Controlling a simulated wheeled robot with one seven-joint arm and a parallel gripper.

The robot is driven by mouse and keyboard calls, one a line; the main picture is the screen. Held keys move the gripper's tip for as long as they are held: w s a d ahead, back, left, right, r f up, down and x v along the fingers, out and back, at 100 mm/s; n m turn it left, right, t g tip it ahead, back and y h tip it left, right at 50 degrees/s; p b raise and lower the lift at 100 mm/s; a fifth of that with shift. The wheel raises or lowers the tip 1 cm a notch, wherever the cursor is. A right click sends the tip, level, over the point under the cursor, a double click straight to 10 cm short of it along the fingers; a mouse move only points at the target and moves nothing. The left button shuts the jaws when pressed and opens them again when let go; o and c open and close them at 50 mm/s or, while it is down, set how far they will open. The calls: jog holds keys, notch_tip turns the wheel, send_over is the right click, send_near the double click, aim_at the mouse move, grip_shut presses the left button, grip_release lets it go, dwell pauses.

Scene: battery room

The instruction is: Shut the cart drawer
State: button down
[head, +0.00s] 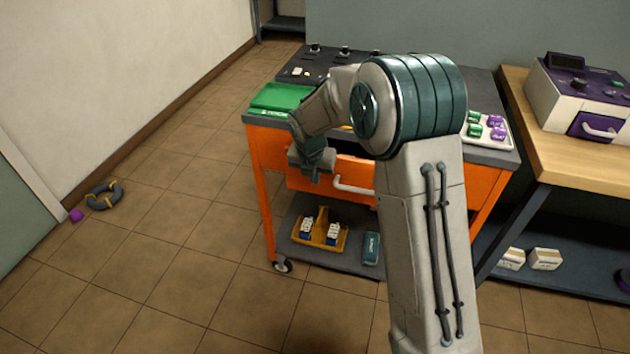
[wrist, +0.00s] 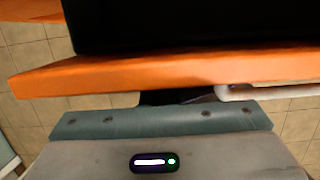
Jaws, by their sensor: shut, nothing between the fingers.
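The orange cart (head: 261,190) stands at the centre of the head view. Its orange drawer front (head: 347,170) stands out from the cart body, so the drawer is partly open. A white bar handle (head: 353,187) is on the front; part of the drawer is hidden behind my arm. In the wrist view the drawer front (wrist: 170,74) crosses the picture, with a dark space behind it and the handle (wrist: 270,92) at right. My gripper (head: 314,172) is shut and empty at the left part of the drawer front, left of the handle. I cannot tell whether it touches.
A green case (head: 280,97) and a tray (head: 492,143) of small blocks are on the cart top. The lower shelf holds a yellow caddy (head: 320,236) and a teal box (head: 371,249). A wooden bench (head: 565,150) stands at right. The floor at left is mostly clear.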

jog(key=shift+w+d+p, duration=0.2)
jog(key=shift+w+p, duration=0.1)
jog(key=shift+w, duration=0.5)
jog(key=shift+w+d+p, duration=0.15)
jog(key=shift+w+p, duration=0.1)
jog(key=shift+w, duration=0.5)
